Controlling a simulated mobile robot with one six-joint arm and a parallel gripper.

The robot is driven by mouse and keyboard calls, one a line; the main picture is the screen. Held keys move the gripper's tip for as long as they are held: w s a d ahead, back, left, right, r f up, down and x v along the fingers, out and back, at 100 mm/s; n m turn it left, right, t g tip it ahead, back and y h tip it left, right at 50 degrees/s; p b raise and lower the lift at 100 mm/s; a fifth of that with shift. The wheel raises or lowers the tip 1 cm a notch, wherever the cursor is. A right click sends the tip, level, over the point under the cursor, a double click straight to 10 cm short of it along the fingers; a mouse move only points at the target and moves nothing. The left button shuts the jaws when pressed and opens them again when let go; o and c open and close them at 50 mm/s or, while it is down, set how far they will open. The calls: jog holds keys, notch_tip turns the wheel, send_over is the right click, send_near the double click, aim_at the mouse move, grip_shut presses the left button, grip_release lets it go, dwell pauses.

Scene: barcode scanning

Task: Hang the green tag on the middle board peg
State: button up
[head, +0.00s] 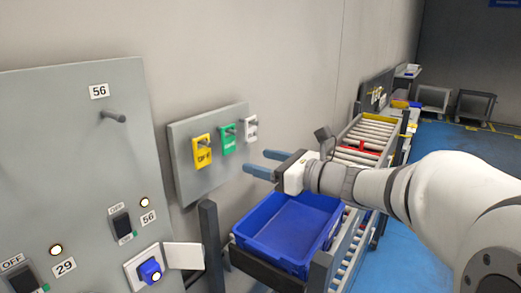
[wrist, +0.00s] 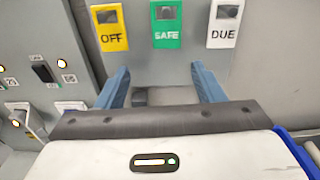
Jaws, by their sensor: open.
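The green tag (head: 227,142), marked SAFE in the wrist view (wrist: 166,36), is on the grey tag board (head: 183,140), between the yellow and white tags. A grey peg (head: 230,130), the middle one of the board, sticks out at the tag's upper part. The tag appears to hang on it. My gripper (head: 257,161) is open and empty, in front of the board and below and right of the green tag. In the wrist view its blue fingers (wrist: 162,75) are spread apart, with the tag above and beyond them.
A yellow OFF tag (head: 202,152) and a white DUE tag (head: 250,128) flank it. A grey panel (head: 75,130) with a bare peg (head: 113,115) and switches stands left. A blue bin (head: 250,257) sits below my gripper, before a roller conveyor (head: 362,136).

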aim_at(230, 145)
jog(key=shift+m+t, duration=0.3)
jog(key=shift+m, duration=0.1)
jog(key=x, duration=1.1)
jog(key=shift+w+d+r, duration=0.2)
jog(key=shift+w+r, duration=0.2)
jog(key=shift+b, duration=0.4)
jog(key=shift+c, duration=0.5)
jog(key=c, duration=0.9)
jog(key=shift+r, duration=0.2)
jog(key=shift+b+v, duration=0.5)
jog(key=shift+v, duration=0.7)
dwell(0.8)
